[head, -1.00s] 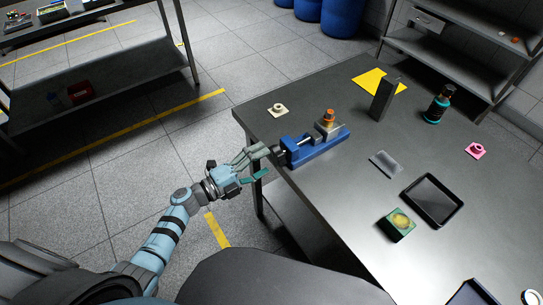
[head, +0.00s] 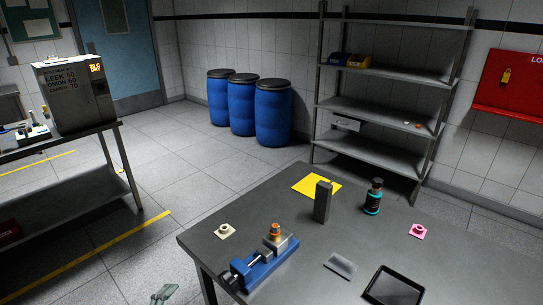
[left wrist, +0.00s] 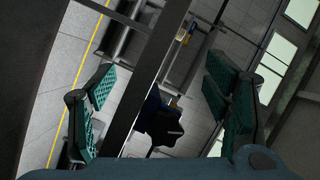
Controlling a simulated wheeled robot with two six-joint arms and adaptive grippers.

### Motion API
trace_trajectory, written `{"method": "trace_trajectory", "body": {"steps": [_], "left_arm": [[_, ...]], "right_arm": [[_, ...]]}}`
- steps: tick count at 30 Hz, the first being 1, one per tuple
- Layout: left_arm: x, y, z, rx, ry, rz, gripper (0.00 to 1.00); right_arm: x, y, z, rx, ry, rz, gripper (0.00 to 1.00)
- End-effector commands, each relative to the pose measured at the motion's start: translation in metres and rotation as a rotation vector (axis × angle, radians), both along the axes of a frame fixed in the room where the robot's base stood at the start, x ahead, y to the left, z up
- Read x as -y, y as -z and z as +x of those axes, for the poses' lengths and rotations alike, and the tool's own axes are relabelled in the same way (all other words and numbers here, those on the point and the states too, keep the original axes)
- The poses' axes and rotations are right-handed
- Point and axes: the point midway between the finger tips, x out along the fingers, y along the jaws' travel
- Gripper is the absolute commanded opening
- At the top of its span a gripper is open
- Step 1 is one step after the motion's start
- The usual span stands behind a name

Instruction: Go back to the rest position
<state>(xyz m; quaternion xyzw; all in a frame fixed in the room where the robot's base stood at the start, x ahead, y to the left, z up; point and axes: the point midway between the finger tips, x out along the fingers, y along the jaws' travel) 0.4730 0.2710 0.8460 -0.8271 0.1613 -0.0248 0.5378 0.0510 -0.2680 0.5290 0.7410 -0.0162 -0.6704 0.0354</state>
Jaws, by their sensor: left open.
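My left gripper (head: 163,293) shows only in part at the bottom edge of the head view, over the floor left of the table. In the left wrist view its two green-padded fingers (left wrist: 160,100) stand wide apart with nothing held between them. A dark knob-like shape (left wrist: 160,125) shows beyond the fingers; I cannot tell what it is. The blue vise (head: 258,268) sits near the table's left edge, to the right of my left gripper and apart from it. An orange-topped piece (head: 275,232) stands at the vise. My right gripper is not in view.
The dark table (head: 290,205) carries a grey block (head: 323,201), a bottle (head: 373,196), a yellow sheet (head: 315,185), a pink piece (head: 418,231), a cream piece (head: 224,231) and a black tray (head: 394,289). Blue barrels (head: 273,112) and a shelf (head: 385,105) stand behind.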

Motion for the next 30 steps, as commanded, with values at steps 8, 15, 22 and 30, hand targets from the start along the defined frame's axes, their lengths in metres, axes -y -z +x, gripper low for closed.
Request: {"method": "trace_trajectory", "body": {"steps": [8, 15, 22, 30], "left_arm": [[-0.066, 0.232, -0.179, -0.765, -0.762, -0.461, 0.7], [-0.018, 0.312, -0.378, -1.218, -1.121, -0.602, 0.7], [0.004, 0.317, -0.424, -1.292, -1.146, -0.602, 0.7], [0.004, 0.317, -0.423, -1.288, -1.143, -0.602, 0.7]], "right_arm": [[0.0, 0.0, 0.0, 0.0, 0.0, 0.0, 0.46], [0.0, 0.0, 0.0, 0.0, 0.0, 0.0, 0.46], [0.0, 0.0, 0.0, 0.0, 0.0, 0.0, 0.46], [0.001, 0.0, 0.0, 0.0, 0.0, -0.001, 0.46]]}}
